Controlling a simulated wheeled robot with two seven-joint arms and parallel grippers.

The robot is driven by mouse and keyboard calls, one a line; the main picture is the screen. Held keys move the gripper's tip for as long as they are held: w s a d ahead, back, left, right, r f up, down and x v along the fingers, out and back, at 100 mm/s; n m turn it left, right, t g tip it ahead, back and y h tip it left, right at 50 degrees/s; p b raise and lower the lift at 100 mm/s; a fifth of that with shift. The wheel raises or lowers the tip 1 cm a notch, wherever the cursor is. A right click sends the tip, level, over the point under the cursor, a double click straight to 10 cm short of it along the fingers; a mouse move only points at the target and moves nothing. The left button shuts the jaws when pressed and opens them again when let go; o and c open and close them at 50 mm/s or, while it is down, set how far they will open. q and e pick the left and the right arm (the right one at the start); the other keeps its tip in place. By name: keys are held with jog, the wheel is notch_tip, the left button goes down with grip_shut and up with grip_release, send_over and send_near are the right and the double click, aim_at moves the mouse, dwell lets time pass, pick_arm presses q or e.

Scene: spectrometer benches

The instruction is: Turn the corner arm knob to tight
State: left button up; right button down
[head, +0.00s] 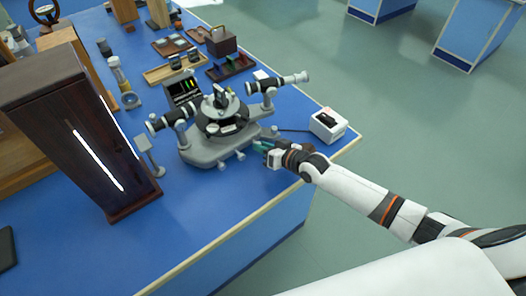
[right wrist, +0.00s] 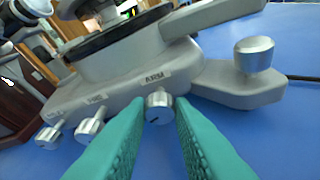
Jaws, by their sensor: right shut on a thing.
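The grey spectrometer (head: 206,148) stands on the blue bench. Along its base edge in the right wrist view is a silver knob (right wrist: 158,106) under the label ARM, with a small dark mark on its face. My right gripper (head: 263,146) has its teal fingers on both sides of this knob, and it is shut on it. In the head view the fingers hide the knob. Two more silver knobs (right wrist: 90,128) (right wrist: 49,136) sit further left on the base. My left gripper is not in view.
A silver foot screw (right wrist: 254,56) stands on the base's corner lobe, right of the fingers. A white box (head: 328,125) with a cable is near the bench corner. A tall dark wooden case (head: 85,130) stands left. Bench front is clear.

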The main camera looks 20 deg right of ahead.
jog(key=b, duration=0.1)
jog(key=m+y+b, duration=0.1)
jog(key=b, duration=0.1)
jog(key=shift+d+f+m, duration=0.15)
jog(key=shift+f+m, duration=0.15)
jog(key=shift+r+m+b, duration=0.2)
jog(key=shift+m+b, duration=0.1)
jog(key=shift+b, duration=0.45)
jog(key=c, duration=1.3)
grip_release()
jog(key=shift+y, duration=0.3)
jog(key=shift+o, duration=0.2)
jog(key=v, duration=1.1)
jog(key=shift+s+d+r, duration=0.2)
jog(key=shift+s+d, duration=0.05)
jog(key=shift+s, duration=0.1)
